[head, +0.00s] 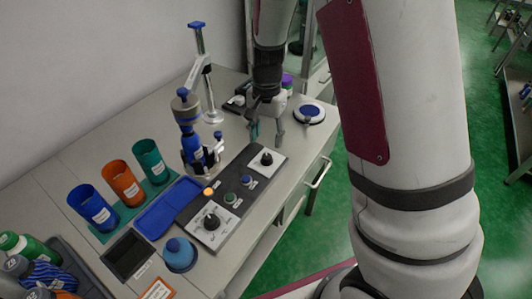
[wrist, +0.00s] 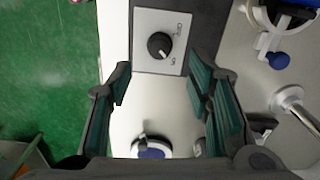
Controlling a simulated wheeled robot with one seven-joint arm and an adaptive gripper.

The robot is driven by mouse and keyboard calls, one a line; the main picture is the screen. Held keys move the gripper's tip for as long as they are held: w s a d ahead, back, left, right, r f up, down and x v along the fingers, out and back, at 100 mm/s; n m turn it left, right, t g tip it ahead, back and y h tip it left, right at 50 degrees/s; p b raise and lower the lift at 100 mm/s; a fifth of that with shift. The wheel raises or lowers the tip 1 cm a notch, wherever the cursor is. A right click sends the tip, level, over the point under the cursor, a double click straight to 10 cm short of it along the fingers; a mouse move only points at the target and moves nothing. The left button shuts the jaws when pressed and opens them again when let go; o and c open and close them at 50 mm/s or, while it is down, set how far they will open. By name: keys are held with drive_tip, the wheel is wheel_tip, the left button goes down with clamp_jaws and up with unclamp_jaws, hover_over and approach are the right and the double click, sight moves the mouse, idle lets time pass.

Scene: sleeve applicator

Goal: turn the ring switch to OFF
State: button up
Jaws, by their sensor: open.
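A black knob (head: 267,158) sits on a white plate at the far end of the dark control panel (head: 229,197). It also shows in the wrist view as a round black knob (wrist: 160,45) with small labels on its right side; they are too small to read surely. A light mark on the knob seems to face the lower right label. A second, larger black knob (head: 211,221) is on a dial plate at the panel's near end. Which knob is named the ring switch is not readable. My gripper (head: 267,133) is open and empty, beyond the far knob and apart from it.
Between the knobs are a blue button (head: 246,181), a green button (head: 230,197) and a lit orange lamp (head: 208,191). A blue-handled applicator (head: 190,130) stands left of the panel. A blue-and-white round device (head: 309,112) lies right of my gripper, near the table edge.

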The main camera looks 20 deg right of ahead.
sight(267, 156)
wheel_tip(267, 156, down, 8)
drive_tip(key=shift+r, duration=0.15)
idle(0.3)
clamp_jaws()
